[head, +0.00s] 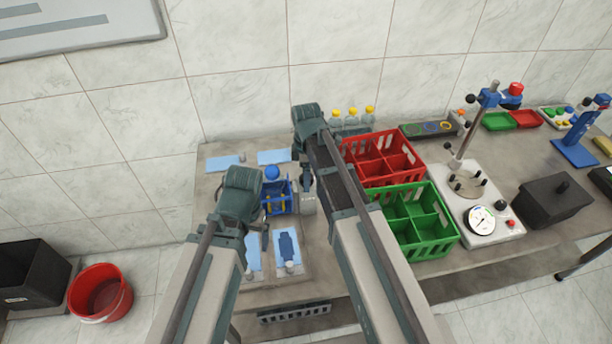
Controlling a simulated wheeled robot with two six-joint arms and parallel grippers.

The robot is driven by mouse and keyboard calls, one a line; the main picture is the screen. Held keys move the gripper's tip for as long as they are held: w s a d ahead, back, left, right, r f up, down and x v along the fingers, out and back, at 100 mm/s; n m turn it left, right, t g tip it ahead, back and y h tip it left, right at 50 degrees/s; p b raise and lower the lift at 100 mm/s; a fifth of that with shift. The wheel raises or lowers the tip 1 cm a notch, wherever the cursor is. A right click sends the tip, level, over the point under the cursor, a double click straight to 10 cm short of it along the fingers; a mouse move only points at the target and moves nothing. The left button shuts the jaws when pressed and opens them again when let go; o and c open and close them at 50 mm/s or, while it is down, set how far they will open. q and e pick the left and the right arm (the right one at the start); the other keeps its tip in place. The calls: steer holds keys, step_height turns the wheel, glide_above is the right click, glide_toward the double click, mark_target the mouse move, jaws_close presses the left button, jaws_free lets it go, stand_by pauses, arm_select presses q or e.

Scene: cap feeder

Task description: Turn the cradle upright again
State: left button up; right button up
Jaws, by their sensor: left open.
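A blue cradle (279,198) with yellow parts stands on the table between my two arms. A round blue knob or ball (272,173) shows at its top. I cannot tell whether the cradle is upright or tilted. My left gripper (264,222) is open, close to the cradle's lower left side, and its arm covers part of that area. My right gripper (306,186) is at the cradle's right side, partly hidden by its own arm. Whether it touches the cradle, and whether it is shut, does not show.
Light-blue pads (275,157) lie around the cradle. A red crate (408,165) and a green crate (436,247) stand to the right. Bottles with yellow caps (352,120) stand behind. A press with a dial (480,222) is further right. The table's front edge is close below the pads.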

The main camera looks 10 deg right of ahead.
jaws_close()
steer(key=n, duration=0.3)
steer(key=shift+o, duration=0.6)
jaws_free()
steer(key=shift+o, duration=0.3)
steer(key=shift+o, duration=0.9)
steer(key=shift+r, duration=0.1)
step_height(320, 180, up, 7)
steer(key=p, duration=0.7)
